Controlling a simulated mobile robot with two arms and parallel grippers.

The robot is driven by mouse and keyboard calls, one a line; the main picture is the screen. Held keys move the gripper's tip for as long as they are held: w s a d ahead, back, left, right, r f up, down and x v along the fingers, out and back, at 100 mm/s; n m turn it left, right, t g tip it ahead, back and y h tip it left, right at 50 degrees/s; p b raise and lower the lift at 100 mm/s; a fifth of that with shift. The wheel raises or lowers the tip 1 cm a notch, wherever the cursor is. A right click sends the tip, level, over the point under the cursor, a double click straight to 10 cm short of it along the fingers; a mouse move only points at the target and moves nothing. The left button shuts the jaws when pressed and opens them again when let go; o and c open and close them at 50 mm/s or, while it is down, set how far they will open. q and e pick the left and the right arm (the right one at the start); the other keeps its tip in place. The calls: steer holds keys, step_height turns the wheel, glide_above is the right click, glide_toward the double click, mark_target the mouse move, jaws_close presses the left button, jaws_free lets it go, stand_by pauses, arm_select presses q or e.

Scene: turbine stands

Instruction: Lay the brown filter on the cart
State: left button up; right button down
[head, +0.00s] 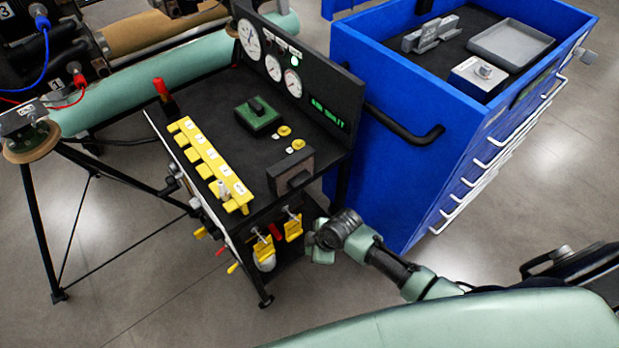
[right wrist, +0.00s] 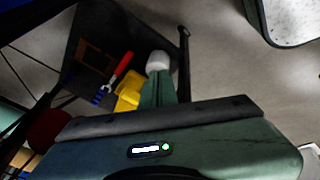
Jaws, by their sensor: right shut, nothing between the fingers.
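A dark brownish block with a handle (head: 291,171), which looks like the brown filter, rests on the black top of the cart (head: 215,110) near its front right corner. My right gripper (head: 318,240) is shut and empty, low beside the cart's front right side, below the top and apart from the block. In the right wrist view my right gripper (right wrist: 158,92) points toward a white rounded part and yellow parts on the cart. My left gripper is out of view.
A green block with a handle (head: 258,114) and a yellow rack (head: 209,163) occupy the cart top. Gauges stand on its back panel (head: 290,70). Yellow-tagged fittings (head: 292,227) hang below the front edge. A blue drawer cabinet (head: 400,130) stands close on the right.

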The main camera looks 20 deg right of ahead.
mark_target(297, 189)
steer(key=w+r+n, duration=0.1)
steer(key=r+n, duration=0.5)
steer(key=r, duration=0.2)
steer(key=w+a+r+n+g+p, duration=0.1)
steer(key=w+r+n, duration=0.1)
steer(key=r+n, duration=0.5)
steer(key=w+a+r+n+g+p, duration=0.1)
steer(key=r+n, duration=0.5)
steer(key=r, duration=0.4)
steer(key=shift+w+h, duration=0.2)
steer(key=shift+h, duration=0.1)
steer(key=s+d+r+n+g+h, duration=0.1)
steer(key=d+r+n+h, duration=0.1)
steer(key=d+r+n, duration=0.35)
steer(key=w+a+f+n+p, duration=0.2)
steer(key=w+f+p, duration=0.1)
steer(key=f, duration=0.6)
steer(key=shift+w+f, duration=0.2)
